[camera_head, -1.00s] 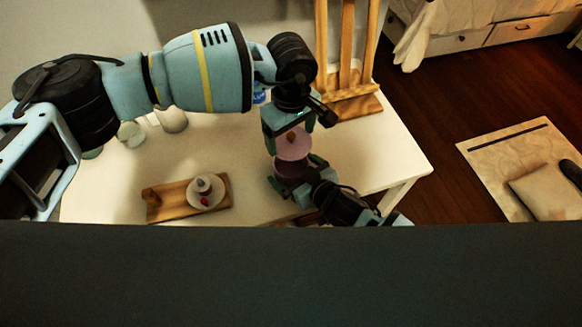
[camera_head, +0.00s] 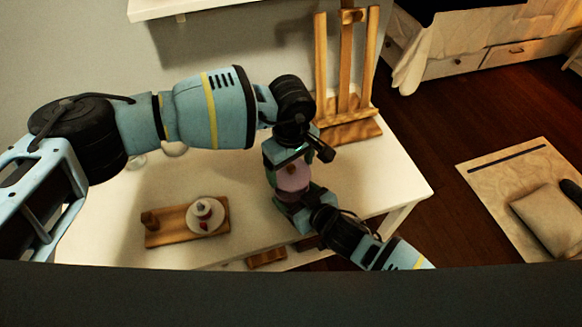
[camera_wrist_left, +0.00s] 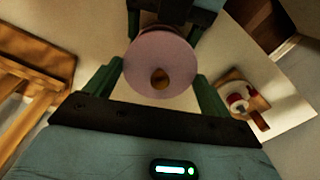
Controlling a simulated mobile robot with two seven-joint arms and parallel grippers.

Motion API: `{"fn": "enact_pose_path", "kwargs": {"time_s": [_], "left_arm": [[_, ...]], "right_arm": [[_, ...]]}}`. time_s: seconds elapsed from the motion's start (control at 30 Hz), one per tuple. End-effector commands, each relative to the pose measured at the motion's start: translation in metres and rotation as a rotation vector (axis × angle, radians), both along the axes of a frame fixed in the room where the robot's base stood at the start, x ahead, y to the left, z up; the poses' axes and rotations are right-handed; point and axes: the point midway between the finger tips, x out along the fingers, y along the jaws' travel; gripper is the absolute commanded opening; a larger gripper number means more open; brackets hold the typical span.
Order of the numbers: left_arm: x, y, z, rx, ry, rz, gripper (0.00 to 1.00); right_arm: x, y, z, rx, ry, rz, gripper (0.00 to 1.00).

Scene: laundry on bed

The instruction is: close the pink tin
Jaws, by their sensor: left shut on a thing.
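The pink tin (camera_head: 293,194) is above the table's right part, held by my right gripper (camera_head: 295,197), whose arm comes in from the lower right. Its round pink lid (camera_head: 293,179) with a brown knob sits at the top of the tin, with no clear gap visible. My left gripper (camera_head: 287,168) comes down from above and is shut on the lid. In the left wrist view the lid (camera_wrist_left: 160,52) is between the left fingers (camera_wrist_left: 155,82), its knob facing the camera. The lid hides most of the tin there, and dark fingers of the right gripper show behind it.
A wooden board (camera_head: 170,226) with a white plate (camera_head: 205,215) and small items lies on the white table (camera_head: 345,195), left of the grippers. A wooden easel (camera_head: 345,130) stands close behind on the right. Pale round items are partly hidden behind my left arm.

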Motion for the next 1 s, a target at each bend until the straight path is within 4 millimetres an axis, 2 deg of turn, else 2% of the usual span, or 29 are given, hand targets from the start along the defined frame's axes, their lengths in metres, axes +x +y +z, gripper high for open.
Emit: {"fn": "enact_pose_path", "kwargs": {"time_s": [0.1,0.2,0.67,1.0], "left_arm": [[-0.001,-0.001,-0.016,-0.001,0.002,0.0,0.61],[0.0,0.0,-0.022,-0.001,-0.001,0.0,0.61],[0.0,0.0,-0.022,-0.002,-0.001,0.0,0.61],[0.0,0.0,-0.036,-0.001,0.001,-0.001,0.61]], "right_arm": [[0.0,0.0,0.0,0.0,0.0,0.0,0.34],[0.0,0.0,0.0,0.0,0.0,0.0,0.34],[0.0,0.0,0.0,0.0,0.0,0.0,0.34],[0.0,0.0,0.0,0.0,0.0,0.0,0.34]]}}
